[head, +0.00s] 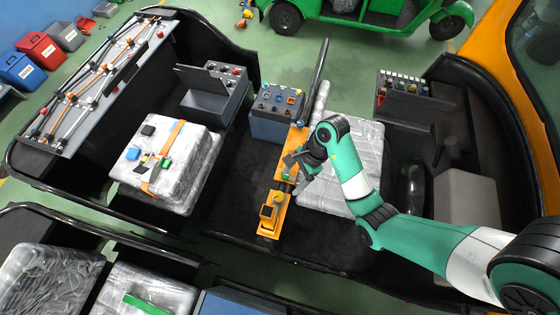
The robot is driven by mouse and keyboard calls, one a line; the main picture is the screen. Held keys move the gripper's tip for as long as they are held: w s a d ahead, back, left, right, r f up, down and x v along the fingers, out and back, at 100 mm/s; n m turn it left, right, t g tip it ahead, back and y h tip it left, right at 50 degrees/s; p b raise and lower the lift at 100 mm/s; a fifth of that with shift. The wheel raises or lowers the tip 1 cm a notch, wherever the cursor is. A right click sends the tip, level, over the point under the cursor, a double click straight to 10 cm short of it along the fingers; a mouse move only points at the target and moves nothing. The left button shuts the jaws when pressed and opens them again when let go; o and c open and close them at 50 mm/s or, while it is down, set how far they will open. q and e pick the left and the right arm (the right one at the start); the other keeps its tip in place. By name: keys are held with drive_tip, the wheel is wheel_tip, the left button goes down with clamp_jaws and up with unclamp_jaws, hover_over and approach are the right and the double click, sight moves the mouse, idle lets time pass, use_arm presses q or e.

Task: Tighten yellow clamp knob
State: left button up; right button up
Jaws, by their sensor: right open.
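An orange clamp bar (268,221) lies along the middle of the open vehicle frame. A small yellow knob (279,197) shows near its lower end. My right gripper (291,173) is over the bar, a little above and to the right of the yellow knob in the picture. Its dark fingers are open. I cannot tell whether they touch the bar, and no object shows between them. The gripper and wrist hide part of the bar. My left gripper is not in view.
A wrapped block (168,170) with an orange strap stands at left, and a wrapped slab (347,135) lies beneath my right arm. A grey box with small parts (278,122) sits above the bar. Dark frame rails surround the work area. The black floor left of the bar's lower end is clear.

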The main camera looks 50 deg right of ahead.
sight(279, 196)
drive_tip(key=b+x, duration=0.2)
drive_tip(key=x, duration=0.9)
clamp_jaws()
